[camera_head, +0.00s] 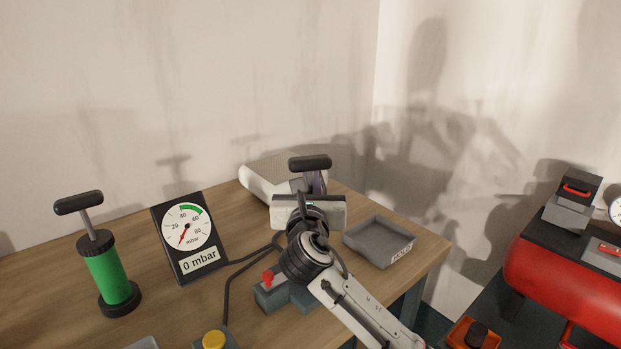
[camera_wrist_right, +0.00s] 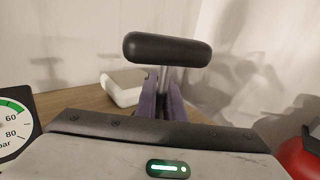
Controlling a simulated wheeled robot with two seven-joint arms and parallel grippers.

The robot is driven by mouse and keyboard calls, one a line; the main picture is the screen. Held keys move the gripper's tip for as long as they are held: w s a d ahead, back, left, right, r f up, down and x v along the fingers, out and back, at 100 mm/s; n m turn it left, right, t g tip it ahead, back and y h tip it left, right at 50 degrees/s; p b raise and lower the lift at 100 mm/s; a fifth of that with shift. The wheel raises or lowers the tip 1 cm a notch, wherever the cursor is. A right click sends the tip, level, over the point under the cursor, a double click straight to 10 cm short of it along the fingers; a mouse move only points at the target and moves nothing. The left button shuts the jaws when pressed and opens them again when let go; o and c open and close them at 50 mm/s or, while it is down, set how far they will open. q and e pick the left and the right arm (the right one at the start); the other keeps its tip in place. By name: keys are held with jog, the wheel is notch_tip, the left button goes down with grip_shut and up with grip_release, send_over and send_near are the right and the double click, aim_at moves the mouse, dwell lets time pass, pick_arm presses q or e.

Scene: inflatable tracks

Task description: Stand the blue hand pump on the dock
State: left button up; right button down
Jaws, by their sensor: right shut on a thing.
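A hand pump's black T-handle (camera_head: 310,162) stands upright just above my right gripper (camera_head: 312,182) in the head view. In the wrist view the handle (camera_wrist_right: 168,48) and its thin metal rod show between the dark purple-grey fingers (camera_wrist_right: 163,100). The gripper is shut on this pump. Its body is hidden behind my wrist, so its blue colour does not show. I cannot tell which thing is the dock; a blue-grey block (camera_head: 272,298) with a red knob is partly hidden by my right arm. My left gripper is not in view.
A green hand pump (camera_head: 107,275) stands at left by a gauge (camera_head: 189,236) reading 0 mbar. A grey tray (camera_head: 383,242) labelled HOLD looks empty near the table's right edge. A white object (camera_head: 262,178) lies behind my gripper. A red tank (camera_head: 560,277) is at right.

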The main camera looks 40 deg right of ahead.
jog(key=shift+f, duration=0.55)
jog(key=c, duration=1.8)
grip_release()
jog(key=shift+f, duration=0.15)
jog(key=v, duration=1)
jog(key=shift+s+b, duration=0.15)
jog(key=shift+b, duration=0.25)
